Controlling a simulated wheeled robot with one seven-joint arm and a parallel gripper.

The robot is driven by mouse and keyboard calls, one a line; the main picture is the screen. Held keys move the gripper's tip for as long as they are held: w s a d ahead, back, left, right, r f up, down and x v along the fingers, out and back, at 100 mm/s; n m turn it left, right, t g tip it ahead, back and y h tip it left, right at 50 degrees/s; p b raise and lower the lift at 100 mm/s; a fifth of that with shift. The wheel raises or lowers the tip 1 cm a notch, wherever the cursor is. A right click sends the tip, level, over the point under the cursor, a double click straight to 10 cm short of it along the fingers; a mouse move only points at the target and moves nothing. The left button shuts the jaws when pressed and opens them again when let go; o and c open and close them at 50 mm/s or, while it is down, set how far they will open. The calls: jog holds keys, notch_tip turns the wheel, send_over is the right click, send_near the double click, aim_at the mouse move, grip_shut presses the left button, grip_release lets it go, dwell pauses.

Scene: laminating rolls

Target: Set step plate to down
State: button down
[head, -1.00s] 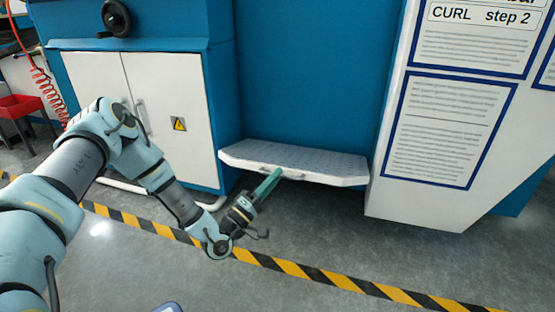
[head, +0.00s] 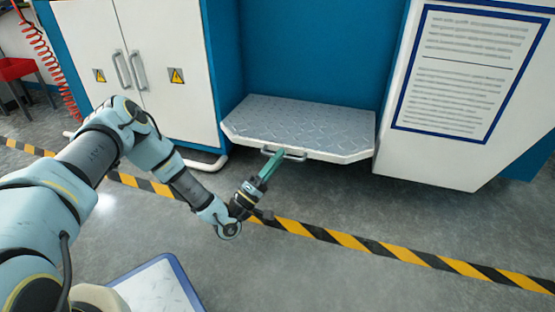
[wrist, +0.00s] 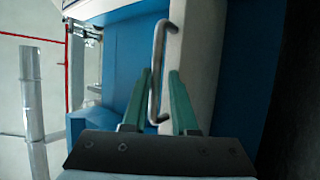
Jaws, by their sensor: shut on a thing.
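The step plate (head: 300,118) is a light grey diamond-tread shelf with a white front edge, set between a white cabinet and a white panel. It looks about level, above the floor. A grey bar handle (head: 294,156) sits on its front edge. My gripper (head: 272,164) reaches it from the front with its green fingers and is shut on this handle. In the wrist view, the handle (wrist: 157,60) runs between the two fingers of my gripper (wrist: 158,85). The exact contact is partly hidden.
The white cabinet (head: 170,45) with two handles stands left of the plate. A slanted white panel (head: 410,150) with a printed sheet (head: 460,70) is at right. Yellow-black floor tape (head: 340,243) crosses in front. The floor below the plate looks clear.

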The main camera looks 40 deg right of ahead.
notch_tip(320, 180, down, 2)
jog(key=shift+w+a+f+y, duration=0.1)
jog(key=shift+w+f+y, duration=0.05)
jog(key=shift+y, duration=0.15)
jog(key=c, duration=0.9)
grip_release()
jog(key=shift+f, duration=0.15)
jog(key=shift+r, duration=0.35)
jog(key=p+v, duration=0.4)
jog(key=v, duration=0.6)
jog(key=shift+a+f, duration=0.15)
jog(key=shift+a, duration=0.15)
